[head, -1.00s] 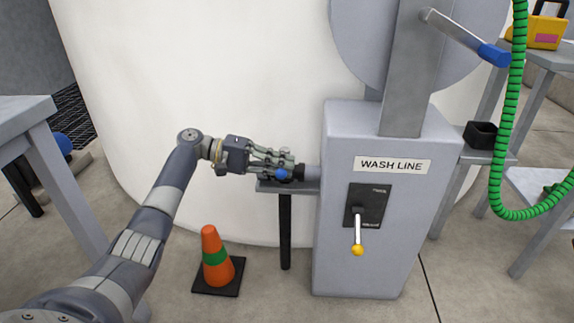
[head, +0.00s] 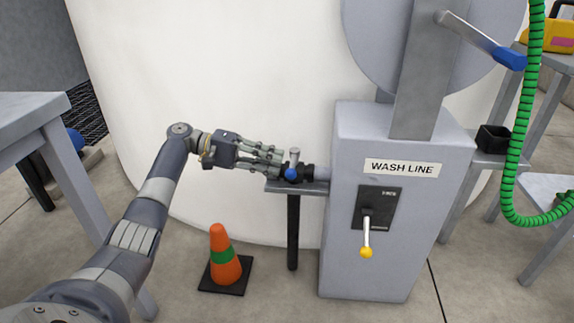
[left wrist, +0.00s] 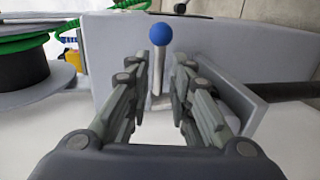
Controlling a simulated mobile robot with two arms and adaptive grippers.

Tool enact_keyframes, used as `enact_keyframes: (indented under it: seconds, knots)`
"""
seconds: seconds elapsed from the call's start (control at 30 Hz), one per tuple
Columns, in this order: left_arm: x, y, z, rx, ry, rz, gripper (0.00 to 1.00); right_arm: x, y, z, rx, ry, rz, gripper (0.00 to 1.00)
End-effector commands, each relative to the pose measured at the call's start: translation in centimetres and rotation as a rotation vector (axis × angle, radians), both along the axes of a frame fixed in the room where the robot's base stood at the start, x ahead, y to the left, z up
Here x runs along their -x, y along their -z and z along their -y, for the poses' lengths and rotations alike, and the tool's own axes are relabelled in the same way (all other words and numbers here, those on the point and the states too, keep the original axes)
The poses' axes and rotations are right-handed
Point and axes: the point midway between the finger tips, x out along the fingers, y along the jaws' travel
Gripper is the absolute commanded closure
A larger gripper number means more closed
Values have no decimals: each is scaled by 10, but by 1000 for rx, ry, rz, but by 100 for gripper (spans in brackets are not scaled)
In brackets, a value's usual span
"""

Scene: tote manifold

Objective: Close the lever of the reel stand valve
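The reel stand valve sits on a short pipe at the left side of the grey WASH LINE cabinet. Its blue knob (head: 291,174) shows in the head view, with a short grey post (head: 294,157) standing upright beside it. My left gripper (head: 279,159) is just left of the valve and points at it. In the left wrist view its two fingers (left wrist: 163,85) are spread apart, and the blue knob (left wrist: 160,35) on its grey stem appears between and beyond them, nearer the left finger. Contact cannot be told. My right gripper is not in view.
The WASH LINE cabinet (head: 345,220) carries a yellow-tipped lever (head: 366,238) pointing down. Above is a blue-handled crank (head: 495,48). A green hose (head: 512,170) hangs at right. An orange cone (head: 222,258) stands on the floor below my arm. A large white tank fills the background.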

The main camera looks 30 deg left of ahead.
Motion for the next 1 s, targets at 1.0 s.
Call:
enact_keyframes:
  seconds: [1.0]
  knots:
    - [26, -12, -58, 0, 2, -2, 79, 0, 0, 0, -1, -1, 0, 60]
